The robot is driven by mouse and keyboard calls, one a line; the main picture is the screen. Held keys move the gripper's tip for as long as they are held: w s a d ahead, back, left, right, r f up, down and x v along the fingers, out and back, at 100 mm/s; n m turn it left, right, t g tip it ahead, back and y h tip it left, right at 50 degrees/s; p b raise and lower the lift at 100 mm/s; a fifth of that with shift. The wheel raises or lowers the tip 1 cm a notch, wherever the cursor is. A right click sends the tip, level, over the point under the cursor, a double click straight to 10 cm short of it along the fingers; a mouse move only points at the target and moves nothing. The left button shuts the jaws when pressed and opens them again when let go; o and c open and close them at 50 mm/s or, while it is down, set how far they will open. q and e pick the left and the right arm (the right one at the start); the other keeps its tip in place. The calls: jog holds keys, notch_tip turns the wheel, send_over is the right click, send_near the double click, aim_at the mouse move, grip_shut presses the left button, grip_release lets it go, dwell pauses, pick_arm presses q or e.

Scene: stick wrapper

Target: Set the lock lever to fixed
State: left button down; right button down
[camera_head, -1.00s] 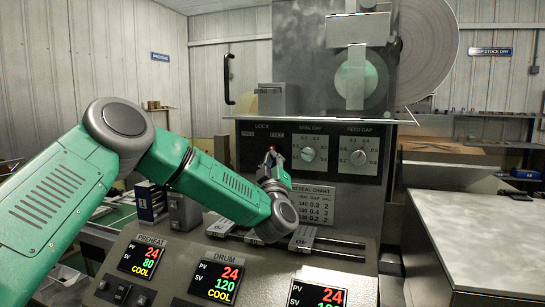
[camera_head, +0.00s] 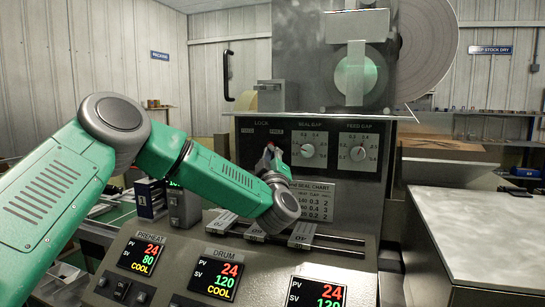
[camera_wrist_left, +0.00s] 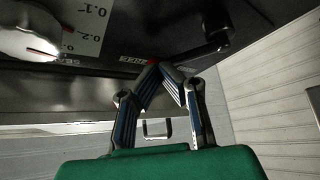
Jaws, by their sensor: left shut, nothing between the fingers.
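The LOCK area (camera_head: 261,126) is on the dark panel in the head view, with FIXED lettered on the left and FREE on the right. A small red part, apparently on the lock lever (camera_wrist_left: 152,61), shows at my left fingertips in the wrist view, beside the FREE lettering. My right gripper is out of view.
The seal gap knob (camera_head: 307,151) and feed gap knob (camera_head: 358,154) sit to the right on the same panel. Slider rails (camera_head: 335,247) and a console with displays (camera_head: 218,275) lie below the arm.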

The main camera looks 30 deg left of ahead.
pick_arm(q)
jog(key=shift+a, duration=0.1)
jog(key=n+g, duration=0.1)
jog(key=n, duration=0.1)
jog(key=a+r+n+g+b, duration=0.1)
jog(key=n, duration=0.1)
jog(key=a+n+g+b, duration=0.1)
jog(key=n+g, duration=0.1)
jog(key=n, duration=0.1)
jog(key=shift+s+a+r+y, duration=0.25)
jog(key=shift+s+r+y, duration=0.05)
jog(key=shift+s+y, duration=0.1)
jog(key=n+g, duration=0.1)
jog(key=a+n, duration=0.1)
jog(key=shift+s+a+r+n+g+h+b, duration=0.1)
jog(key=shift+a+r+n+g+h+b, duration=0.1)
jog(key=shift+n+g+h+b, duration=0.15)
jog(key=shift+s+a+n+g+h, duration=0.15)
jog(key=shift+a+n+g+h, duration=0.4)
jog(key=shift+n, duration=0.4)
jog(key=shift+f, duration=0.2)
